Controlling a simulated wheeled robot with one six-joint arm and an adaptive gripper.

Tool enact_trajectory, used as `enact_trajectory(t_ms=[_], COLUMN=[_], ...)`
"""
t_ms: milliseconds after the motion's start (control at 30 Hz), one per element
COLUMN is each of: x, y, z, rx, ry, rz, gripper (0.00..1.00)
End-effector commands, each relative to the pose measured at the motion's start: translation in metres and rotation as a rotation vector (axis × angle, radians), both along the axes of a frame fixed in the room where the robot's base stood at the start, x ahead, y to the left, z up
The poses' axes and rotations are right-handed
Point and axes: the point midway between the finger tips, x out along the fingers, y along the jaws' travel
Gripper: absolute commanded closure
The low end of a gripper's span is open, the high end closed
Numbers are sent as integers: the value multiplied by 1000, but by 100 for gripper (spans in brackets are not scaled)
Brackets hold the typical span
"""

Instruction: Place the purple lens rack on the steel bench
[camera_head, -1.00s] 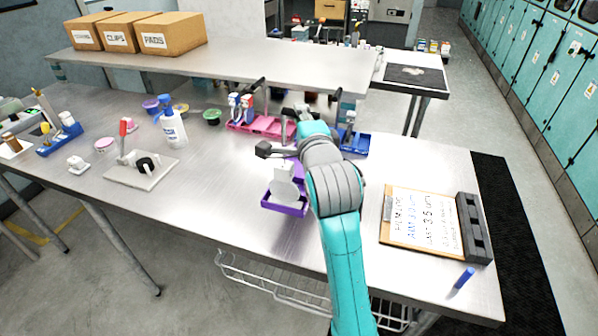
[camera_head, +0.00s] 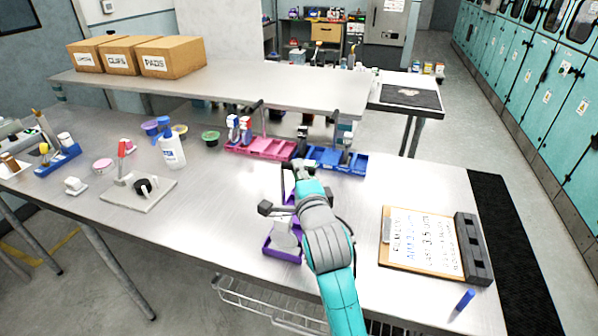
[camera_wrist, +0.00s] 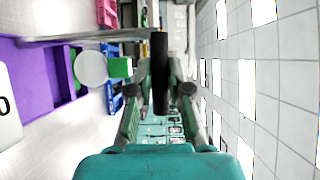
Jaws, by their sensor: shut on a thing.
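The purple lens rack (camera_head: 283,257) is at the middle of the steel bench (camera_head: 215,215), partly hidden behind my arm. It carries a white piece. Whether its base touches the bench or is just above it, I cannot tell. In the wrist view the rack (camera_wrist: 30,85) fills the left side, with a pale round piece and a green piece at its edge. My gripper (camera_wrist: 160,80) is shut on a dark upright handle, joined by a grey bar to the rack. In the head view my gripper (camera_head: 293,185) is beyond the rack, its fingertips hard to make out.
Pink (camera_head: 262,148) and blue (camera_head: 335,160) trays stand along the back. A clipboard (camera_head: 420,243), a dark block (camera_head: 473,250) and a blue marker (camera_head: 464,301) are at right. A white bottle (camera_head: 172,152) and a lever device (camera_head: 138,192) are at left. Bench between is clear.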

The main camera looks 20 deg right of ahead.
Motion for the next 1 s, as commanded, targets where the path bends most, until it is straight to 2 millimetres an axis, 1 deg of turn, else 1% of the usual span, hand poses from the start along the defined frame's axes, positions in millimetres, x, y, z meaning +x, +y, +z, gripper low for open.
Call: enact_trajectory(t_ms=[67,100,200,567,667,767,1000], x=[0,0,0,-1,-11,-28,-76], y=[0,0,0,0,1,3,8], z=[-1,-2,-2,1,0,0,1], rx=[0,0,0,0,0,0,0], ry=[-2,1,0,0,1,0,1], rz=[0,0,0,0,0,1,1], gripper=[100,80,58,58,58,58,58])
